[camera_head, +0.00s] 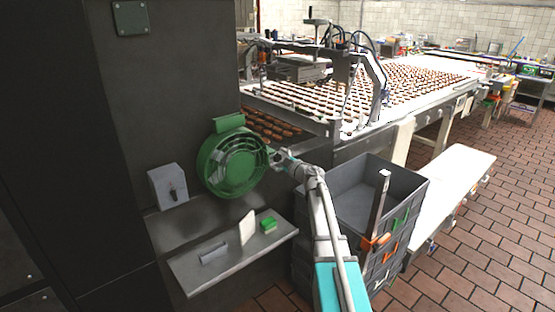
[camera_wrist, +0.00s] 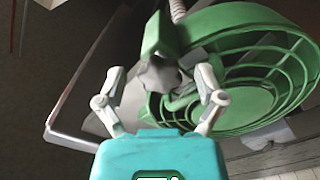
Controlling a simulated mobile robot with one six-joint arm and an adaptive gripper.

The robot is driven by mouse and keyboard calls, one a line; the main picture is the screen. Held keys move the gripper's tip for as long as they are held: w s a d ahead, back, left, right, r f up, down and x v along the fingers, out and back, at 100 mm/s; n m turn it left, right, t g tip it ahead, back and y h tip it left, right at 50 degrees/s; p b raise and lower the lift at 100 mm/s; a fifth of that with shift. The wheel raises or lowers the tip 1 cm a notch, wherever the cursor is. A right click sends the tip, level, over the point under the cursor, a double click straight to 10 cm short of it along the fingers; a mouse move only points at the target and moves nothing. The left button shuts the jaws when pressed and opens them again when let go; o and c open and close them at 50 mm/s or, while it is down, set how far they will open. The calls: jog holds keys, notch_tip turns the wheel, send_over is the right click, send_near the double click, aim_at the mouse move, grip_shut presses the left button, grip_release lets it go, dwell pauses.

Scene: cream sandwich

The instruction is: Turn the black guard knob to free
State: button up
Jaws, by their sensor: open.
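A round green guard (camera_head: 232,160) with concentric rings is mounted on the dark machine wall. In the wrist view the guard (camera_wrist: 262,50) fills the upper right. A grey lobed knob (camera_wrist: 158,76) sits at the guard's edge, below a green block (camera_wrist: 160,36); it looks grey rather than black in this light. My gripper (camera_head: 275,157) is at the guard's right side. In the wrist view its open fingers (camera_wrist: 160,82) stand on either side of the knob, and I cannot tell whether they touch it.
A grey box with a black part (camera_head: 172,194) is left of the guard. Stacked grey crates (camera_head: 350,212) stand close right of my arm.

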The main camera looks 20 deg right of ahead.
jog(key=shift+w+a, duration=0.15)
jog(key=shift+w, duration=0.05)
jog(key=shift+c, duration=0.2)
jog(key=c, duration=1.1)
jog(key=shift+n, duration=0.4)
jog(key=n, duration=0.7)
jog(key=shift+w+r+n, duration=0.1)
jog(key=shift+n, duration=0.3)
jog(key=n, duration=0.4)
jog(key=shift+n, duration=0.3)
jog(key=n, duration=0.4)
jog(key=shift+w+n, duration=0.1)
jog(key=shift+n, duration=0.3)
